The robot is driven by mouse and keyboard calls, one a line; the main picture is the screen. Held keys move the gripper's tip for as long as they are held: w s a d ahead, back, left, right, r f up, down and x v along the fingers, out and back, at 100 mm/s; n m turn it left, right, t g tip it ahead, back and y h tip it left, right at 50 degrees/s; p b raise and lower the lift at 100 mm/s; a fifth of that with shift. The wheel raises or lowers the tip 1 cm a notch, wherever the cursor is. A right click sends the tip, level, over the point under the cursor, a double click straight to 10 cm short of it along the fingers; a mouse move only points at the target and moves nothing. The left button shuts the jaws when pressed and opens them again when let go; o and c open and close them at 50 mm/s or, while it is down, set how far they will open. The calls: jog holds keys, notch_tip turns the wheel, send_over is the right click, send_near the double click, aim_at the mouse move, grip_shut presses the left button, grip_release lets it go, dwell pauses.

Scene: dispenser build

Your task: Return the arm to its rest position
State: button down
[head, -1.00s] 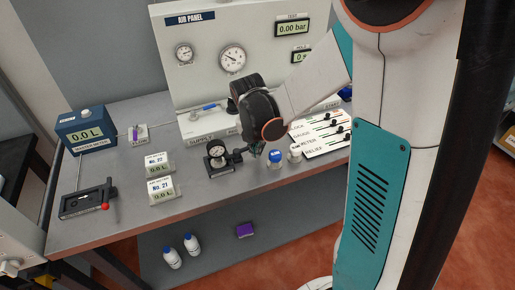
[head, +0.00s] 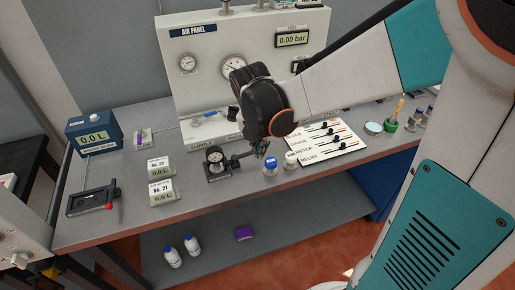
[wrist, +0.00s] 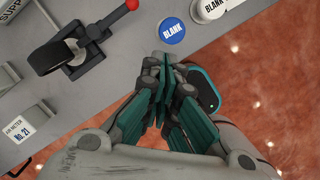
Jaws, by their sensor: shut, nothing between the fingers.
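My arm (head: 350,85) reaches in from the right across the bench.
The air panel (head: 200,80) stands at the back. A lever device (head: 93,201) sits left. Red floor lies in front.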

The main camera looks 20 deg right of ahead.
jog(key=shift+v, duration=0.75)
jog(key=s+a+r+m+t+y+b, duration=0.1)
jog(key=s+m, duration=0.5)
jog(key=m, duration=0.7)
jog(key=s+a+r+m+t+y+b, duration=0.1)
jog(key=s+a+r+m+t, duration=0.2)
jog(key=s+m, duration=0.4)
notch_tip(320, 180, up, 2)
jog(key=m+t, duration=0.1)
jog(key=m, duration=0.5)
jog(key=shift+a+r, duration=0.15)
jog(key=shift+a, duration=0.15)
